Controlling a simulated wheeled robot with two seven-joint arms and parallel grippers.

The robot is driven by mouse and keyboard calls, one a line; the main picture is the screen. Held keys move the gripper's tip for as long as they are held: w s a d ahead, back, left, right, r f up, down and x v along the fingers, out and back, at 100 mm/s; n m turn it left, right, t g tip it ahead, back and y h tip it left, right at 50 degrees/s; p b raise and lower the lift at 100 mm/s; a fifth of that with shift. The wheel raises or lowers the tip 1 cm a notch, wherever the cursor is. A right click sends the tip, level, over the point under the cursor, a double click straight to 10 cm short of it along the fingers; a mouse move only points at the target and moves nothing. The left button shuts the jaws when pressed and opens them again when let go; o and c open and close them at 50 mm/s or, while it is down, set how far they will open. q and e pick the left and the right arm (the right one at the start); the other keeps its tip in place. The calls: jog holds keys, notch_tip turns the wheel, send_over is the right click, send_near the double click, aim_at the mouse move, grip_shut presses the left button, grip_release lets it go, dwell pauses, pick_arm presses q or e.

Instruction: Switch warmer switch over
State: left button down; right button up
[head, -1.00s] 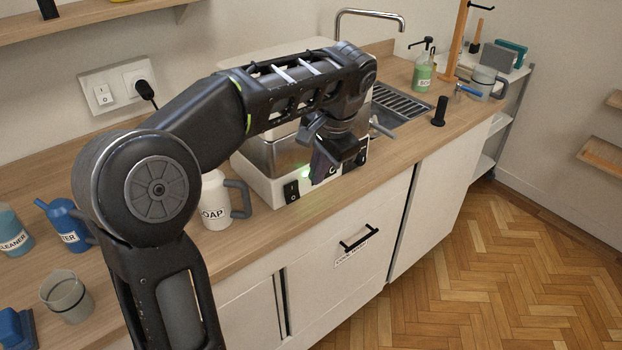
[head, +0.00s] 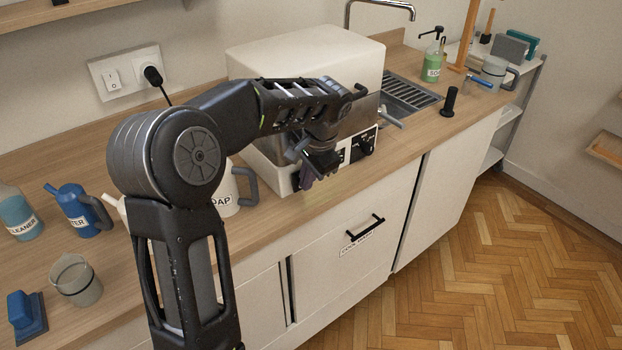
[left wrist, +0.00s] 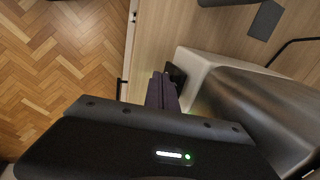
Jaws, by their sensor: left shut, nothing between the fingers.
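The warmer (head: 305,52) is a white box with a metallic front on the wooden counter, partly behind my left arm. My left gripper (head: 308,180) is shut and empty, with its fingers pointing down at the lower left of the warmer's front. It hides the warmer switch in the head view. In the left wrist view the shut fingers (left wrist: 162,92) are right beside a dark switch piece (left wrist: 176,73) at the corner of the warmer (left wrist: 195,62). I cannot tell whether they touch, or which way the switch is set. My right gripper is not in view.
A white soap jug (head: 228,188) stands close left of the warmer. Left of it are a blue watering can (head: 78,212), a cleaner bottle (head: 20,215) and a clear cup (head: 76,281). A wall outlet (head: 125,75) with a plug is behind. A sink (head: 405,92) is to the right.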

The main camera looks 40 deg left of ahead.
pick_arm(q)
jog(key=shift+a+f, duration=0.25)
jog(key=shift+r, duration=0.1)
jog(key=shift+r+p, duration=0.6)
jog(key=shift+r, duration=0.2)
